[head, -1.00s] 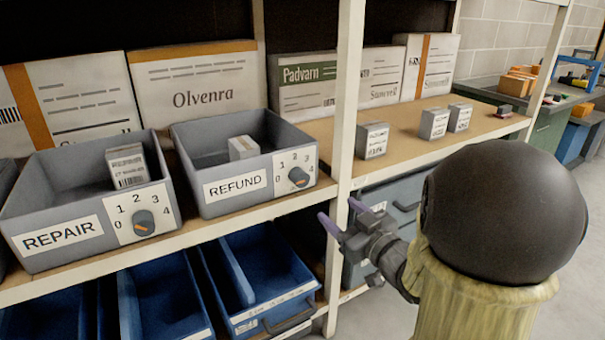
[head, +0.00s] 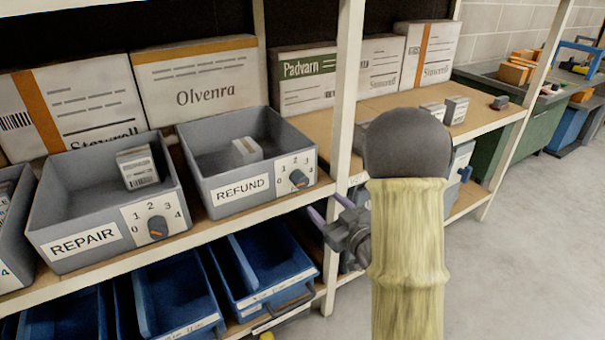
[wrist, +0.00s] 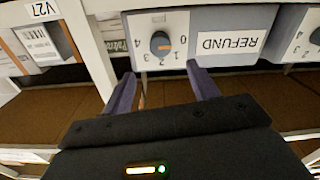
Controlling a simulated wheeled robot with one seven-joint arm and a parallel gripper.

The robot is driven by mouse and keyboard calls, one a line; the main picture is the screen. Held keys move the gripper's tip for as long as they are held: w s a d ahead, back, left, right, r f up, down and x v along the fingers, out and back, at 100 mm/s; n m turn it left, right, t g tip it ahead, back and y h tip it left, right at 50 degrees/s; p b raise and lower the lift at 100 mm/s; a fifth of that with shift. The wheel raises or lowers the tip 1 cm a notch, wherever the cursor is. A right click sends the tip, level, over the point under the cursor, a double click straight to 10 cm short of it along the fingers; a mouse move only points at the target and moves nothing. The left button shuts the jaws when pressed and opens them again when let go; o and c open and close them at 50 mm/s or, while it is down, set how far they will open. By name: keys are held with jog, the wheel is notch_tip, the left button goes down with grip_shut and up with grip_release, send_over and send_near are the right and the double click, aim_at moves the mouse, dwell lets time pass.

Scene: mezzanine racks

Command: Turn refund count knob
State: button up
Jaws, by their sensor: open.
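The grey REFUND bin (head: 226,202) stands on the upper shelf in the head view, with one small box (head: 246,150) inside. Its refund knob (head: 299,179) is a dark dial with an orange mark on a white 0 to 4 plate. In the wrist view the picture is upside down, and the knob (wrist: 160,43) sits just ahead of my gripper (wrist: 160,73), roughly centred between the fingers. I cannot tell which number the mark points at. My gripper (head: 327,206) is open and empty, below and right of the knob in the head view, apart from it.
The REPAIR bin (head: 85,243), with a similar knob (head: 158,227), stands to the left. A white rack post (head: 345,90) rises close to the right of the REFUND bin. Blue bins (head: 265,290) fill the shelf below. Floor is clear at right.

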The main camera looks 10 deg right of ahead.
aim_at(303, 184)
jog(key=x, duration=1.2)
jog(key=c, duration=1)
